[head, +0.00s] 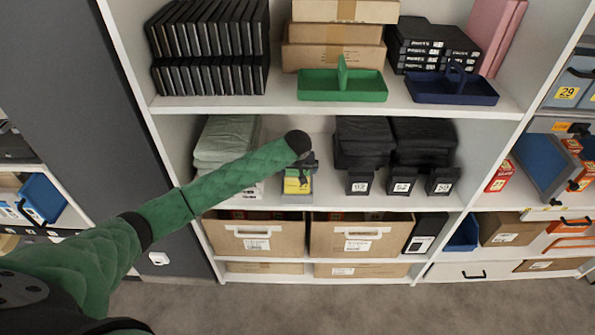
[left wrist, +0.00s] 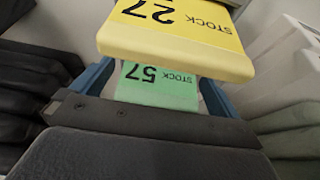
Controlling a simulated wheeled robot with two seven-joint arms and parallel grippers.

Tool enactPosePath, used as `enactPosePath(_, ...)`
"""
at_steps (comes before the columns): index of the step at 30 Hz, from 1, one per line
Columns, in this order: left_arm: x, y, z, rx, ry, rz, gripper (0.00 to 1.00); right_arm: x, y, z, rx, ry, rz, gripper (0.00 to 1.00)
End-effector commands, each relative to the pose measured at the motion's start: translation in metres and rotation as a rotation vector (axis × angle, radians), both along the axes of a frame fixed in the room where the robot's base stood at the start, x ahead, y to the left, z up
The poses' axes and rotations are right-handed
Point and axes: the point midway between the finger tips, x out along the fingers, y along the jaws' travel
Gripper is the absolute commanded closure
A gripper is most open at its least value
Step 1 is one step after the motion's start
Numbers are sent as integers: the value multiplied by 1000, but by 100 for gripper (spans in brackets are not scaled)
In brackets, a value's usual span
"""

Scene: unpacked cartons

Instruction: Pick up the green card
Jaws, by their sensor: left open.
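The green card (left wrist: 155,88), marked STOCK 57, shows upside down in the left wrist view. A yellow card (left wrist: 180,35), marked STOCK 27, is next to it and covers part of it in that view. My left gripper (left wrist: 154,92) is open, with one blue finger on each side of the green card; I cannot tell whether they touch it. In the head view my left gripper (head: 305,170) is at the middle shelf, over the yellow card (head: 297,186). The green card is not clearly seen there. My right gripper is not in view.
Folded grey-green cloth (head: 226,142) lies left of my gripper and dark folded cloth (head: 361,140) lies right. Black numbered boxes (head: 400,182) line the shelf's front right. The upper shelf (head: 230,104) is above my wrist, and cardboard boxes (head: 256,238) are below.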

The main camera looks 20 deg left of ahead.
Motion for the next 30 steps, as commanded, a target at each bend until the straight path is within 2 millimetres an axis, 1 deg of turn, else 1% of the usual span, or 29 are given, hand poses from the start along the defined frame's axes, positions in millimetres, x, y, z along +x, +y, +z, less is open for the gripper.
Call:
enactPosePath(4,2,0,-4,0,0,-1,0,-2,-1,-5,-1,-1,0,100)
enactPosePath(10,2,0,-5,0,0,-1,0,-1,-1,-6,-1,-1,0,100)
enactPosePath(14,2,0,-5,0,0,-1,26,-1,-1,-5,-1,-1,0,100)
enactPosePath(15,2,0,-5,0,0,-1,33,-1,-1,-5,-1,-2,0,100)
enactPosePath(17,2,0,-5,0,0,-1,45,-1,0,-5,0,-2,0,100)
enactPosePath(28,2,0,-2,1,-1,-1,45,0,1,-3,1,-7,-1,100)
enactPosePath(30,2,0,1,0,-1,0,45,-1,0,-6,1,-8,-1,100)
